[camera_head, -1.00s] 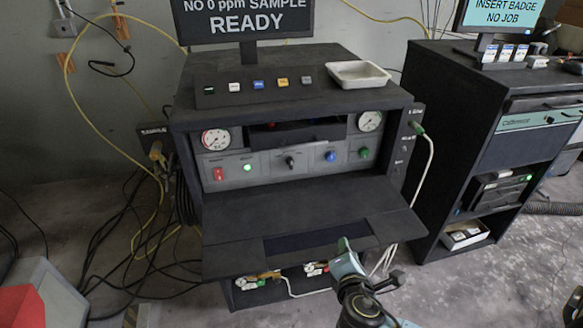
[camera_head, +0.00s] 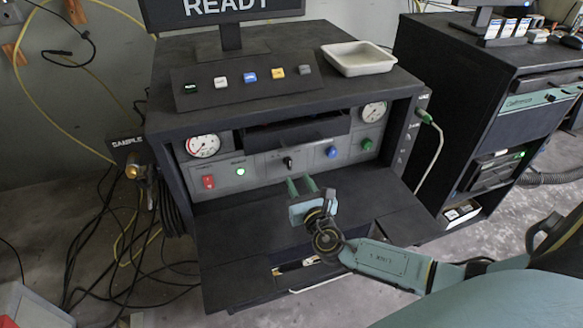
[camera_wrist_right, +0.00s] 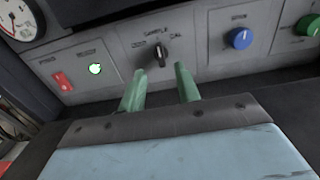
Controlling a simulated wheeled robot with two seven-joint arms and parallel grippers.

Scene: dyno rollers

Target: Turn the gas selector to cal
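The gas selector (camera_head: 289,163) is a black knob in the middle of the grey control panel, and it also shows in the right wrist view (camera_wrist_right: 161,55). The knob's pointer looks near upright. My right gripper (camera_head: 302,184) is in front of and a little below the knob. In the wrist view its two green fingers (camera_wrist_right: 159,84) stand apart with nothing between them, short of the knob. My left gripper is not in view.
A red switch (camera_head: 208,182) and a lit green button (camera_head: 241,171) are left of the knob. A blue knob (camera_head: 332,152) and a green knob (camera_head: 367,144) are on its right. The dark fold-down shelf (camera_head: 235,228) lies beneath my gripper. A white tray (camera_head: 358,60) sits on top.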

